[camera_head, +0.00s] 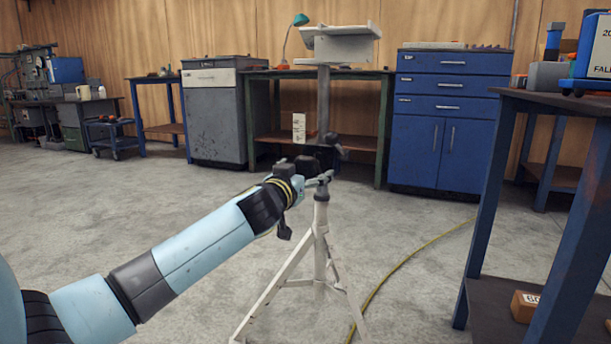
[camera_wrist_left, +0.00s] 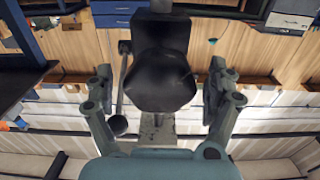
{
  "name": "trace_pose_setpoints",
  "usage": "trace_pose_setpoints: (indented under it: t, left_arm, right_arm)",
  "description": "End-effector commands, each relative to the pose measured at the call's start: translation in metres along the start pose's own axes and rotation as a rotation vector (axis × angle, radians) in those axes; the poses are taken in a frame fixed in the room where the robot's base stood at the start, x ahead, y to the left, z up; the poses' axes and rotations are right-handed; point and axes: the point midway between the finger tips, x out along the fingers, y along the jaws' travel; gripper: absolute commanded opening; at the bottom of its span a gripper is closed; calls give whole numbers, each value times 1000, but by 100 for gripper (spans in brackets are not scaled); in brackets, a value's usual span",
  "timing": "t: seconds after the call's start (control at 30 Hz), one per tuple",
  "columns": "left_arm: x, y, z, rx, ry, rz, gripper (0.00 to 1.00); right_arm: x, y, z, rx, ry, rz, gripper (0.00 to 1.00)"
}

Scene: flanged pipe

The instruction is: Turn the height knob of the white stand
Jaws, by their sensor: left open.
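The white stand (camera_head: 321,240) is a tripod with a grey upper post (camera_head: 323,95) and a pale tray-like head (camera_head: 341,45). A black clamp with a lever (camera_head: 336,146) sits around the post. My left gripper (camera_head: 318,180) is at the clamp's height, in front of the post, and partly hides it. In the left wrist view, a large black rounded knob (camera_wrist_left: 160,80) lies between the two spread fingers, with gaps on both sides. A thin bar with a ball end (camera_wrist_left: 118,124) is beside the left finger. My right gripper is not in view.
A blue-legged table (camera_head: 490,200) stands at the right, with a box (camera_head: 525,306) on its lower shelf. Blue cabinets (camera_head: 445,120) and a workbench line the back wall.

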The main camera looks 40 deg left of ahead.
Motion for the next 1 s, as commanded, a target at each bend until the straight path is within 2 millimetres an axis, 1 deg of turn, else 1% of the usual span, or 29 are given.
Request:
trace_pose_setpoints:
  t: [0.1, 0.3, 0.7, 0.73, 1.0]
  left_arm:
    - [3, 0, 0, -1, 0, 0, 89]
    - [3, 0, 0, 0, 0, 0, 89]
    - [3, 0, 0, -1, 0, 0, 36]
    - [3, 0, 0, 0, 0, 0, 33]
    - [3, 0, 0, 11, 0, 0, 33]
  right_arm:
    - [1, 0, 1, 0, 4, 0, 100]
    - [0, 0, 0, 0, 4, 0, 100]
    - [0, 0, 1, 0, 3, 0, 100]
    - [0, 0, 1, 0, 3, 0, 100]
    - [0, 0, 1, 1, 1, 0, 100]
